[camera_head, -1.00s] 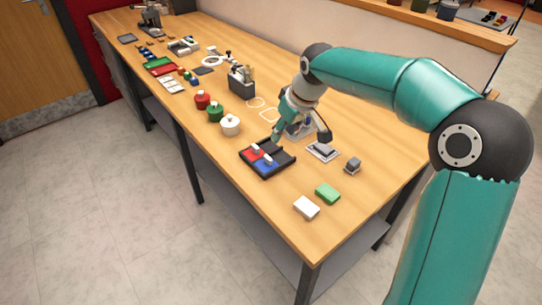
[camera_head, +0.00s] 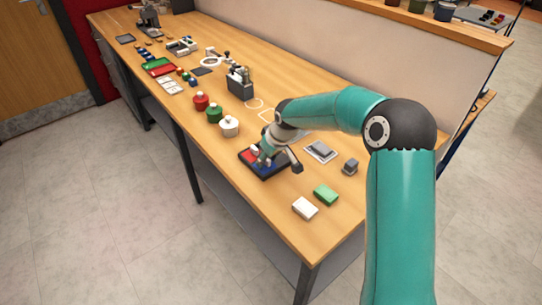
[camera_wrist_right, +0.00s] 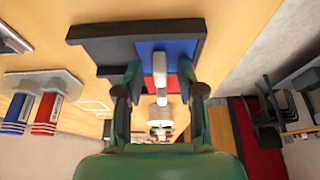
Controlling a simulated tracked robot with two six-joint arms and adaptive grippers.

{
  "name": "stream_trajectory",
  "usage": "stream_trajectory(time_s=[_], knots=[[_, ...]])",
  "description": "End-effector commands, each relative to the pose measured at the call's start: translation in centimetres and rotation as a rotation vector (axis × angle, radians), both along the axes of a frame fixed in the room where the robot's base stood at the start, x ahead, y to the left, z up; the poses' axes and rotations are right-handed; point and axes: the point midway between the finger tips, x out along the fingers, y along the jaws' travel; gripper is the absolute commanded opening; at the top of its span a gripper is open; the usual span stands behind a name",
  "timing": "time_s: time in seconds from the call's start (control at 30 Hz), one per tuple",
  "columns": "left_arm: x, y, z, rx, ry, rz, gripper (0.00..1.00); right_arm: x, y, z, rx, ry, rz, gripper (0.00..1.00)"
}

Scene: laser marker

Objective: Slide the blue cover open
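The blue cover (camera_wrist_right: 182,47) lies in a black tray (camera_wrist_right: 110,51), and its white handle (camera_wrist_right: 160,72) stands up in the right wrist view. The red cover (camera_wrist_right: 174,86) lies beside it in the same tray. In the head view the tray (camera_head: 243,157) is partly hidden by my right gripper (camera_head: 263,158). In the wrist view my right gripper (camera_wrist_right: 158,80) is open, with one finger on each side of the white handle. Gaps show between the handle and both fingers. My left gripper is not in view.
White (camera_head: 305,208) and green (camera_head: 326,194) blocks lie near the front of the bench. A grey device on a plate (camera_head: 321,151) and a small grey block (camera_head: 350,166) are right of the tray. Red (camera_head: 201,101), green (camera_head: 213,113) and white (camera_head: 229,126) pots stand behind-left.

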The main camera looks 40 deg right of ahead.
Motion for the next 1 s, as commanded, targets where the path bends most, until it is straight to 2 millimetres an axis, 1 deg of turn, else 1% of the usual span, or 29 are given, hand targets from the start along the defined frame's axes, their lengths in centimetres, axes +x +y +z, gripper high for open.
stream_trajectory(time_s=[0.13,0.17,0.3,0.37,0.4,0.77,0.87,1.0], knots=[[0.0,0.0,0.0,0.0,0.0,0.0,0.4,0.0,0.0,0.0,0.0,0.0,0.0,0.39],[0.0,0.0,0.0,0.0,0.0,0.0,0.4,0.0,0.0,0.0,0.0,0.0,0.0,0.35],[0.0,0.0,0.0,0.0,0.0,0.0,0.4,0.0,0.0,0.0,0.0,0.0,0.0,0.12],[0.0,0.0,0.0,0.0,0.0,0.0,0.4,0.0,0.0,0.0,0.0,0.0,0.0,0.02],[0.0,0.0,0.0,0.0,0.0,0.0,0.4,0.0,0.0,0.0,0.0,0.0,0.0,0.0],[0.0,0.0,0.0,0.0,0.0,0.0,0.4,0.0,-0.2,0.1,0.0,0.0,-0.001,0.0],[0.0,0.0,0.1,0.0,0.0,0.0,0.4,0.1,-1.4,0.1,-0.002,0.001,-0.004,0.0],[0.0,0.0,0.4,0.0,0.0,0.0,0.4,0.3,-4.3,0.1,-0.001,0.001,-0.007,0.0]])
